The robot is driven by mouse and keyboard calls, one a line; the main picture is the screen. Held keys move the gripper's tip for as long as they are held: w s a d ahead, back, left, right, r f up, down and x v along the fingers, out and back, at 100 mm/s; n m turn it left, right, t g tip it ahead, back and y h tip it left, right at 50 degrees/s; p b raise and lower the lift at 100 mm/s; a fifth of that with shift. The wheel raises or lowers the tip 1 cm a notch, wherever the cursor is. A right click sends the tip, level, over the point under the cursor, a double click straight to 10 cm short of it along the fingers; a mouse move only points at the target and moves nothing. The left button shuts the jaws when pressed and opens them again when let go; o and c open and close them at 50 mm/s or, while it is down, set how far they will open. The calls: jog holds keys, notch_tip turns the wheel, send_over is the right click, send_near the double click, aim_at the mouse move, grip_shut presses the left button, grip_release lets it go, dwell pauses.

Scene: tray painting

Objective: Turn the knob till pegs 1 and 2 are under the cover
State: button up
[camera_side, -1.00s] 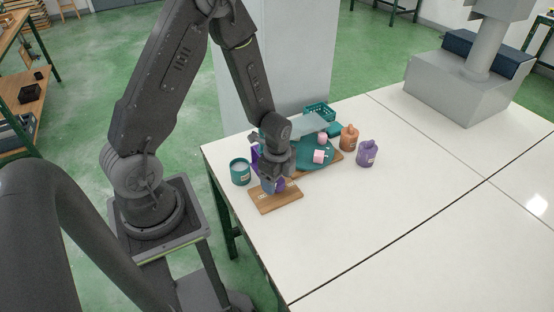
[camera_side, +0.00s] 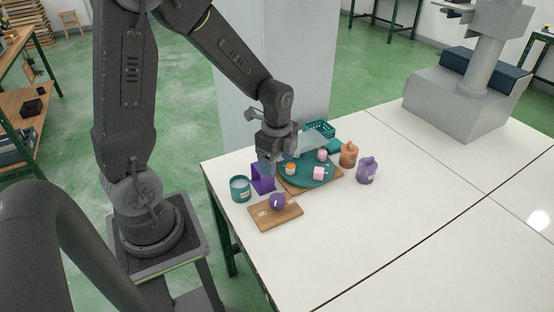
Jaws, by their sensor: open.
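A purple round knob (camera_side: 277,201) with a pale mark stands on a small wooden board (camera_side: 261,222) near the table's left edge. Behind it is a teal turntable disc (camera_side: 307,180) on a wooden base. An orange peg (camera_side: 290,168), a pink block (camera_side: 319,173) and another pink peg (camera_side: 323,155) stand on the disc; their numbers are too small to read. A pale, see-through cover (camera_side: 311,141) is over the back of the disc, partly hidden by my gripper. My gripper (camera_side: 268,172) is open and empty, above and behind the knob, apart from it.
A purple bracket (camera_side: 261,181) stands left of the disc, close to my gripper. A teal cup (camera_side: 240,189) is farther left. An orange bottle (camera_side: 348,156) and a purple bottle (camera_side: 367,172) stand right of the disc. A teal basket (camera_side: 321,129) is behind. The table's front right is clear.

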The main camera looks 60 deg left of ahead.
aim_at(277, 198)
notch_tip(277, 198, down, 14)
jog(key=n, duration=3.1)
jog(key=shift+n, duration=0.3)
jog(key=c, duration=0.9)
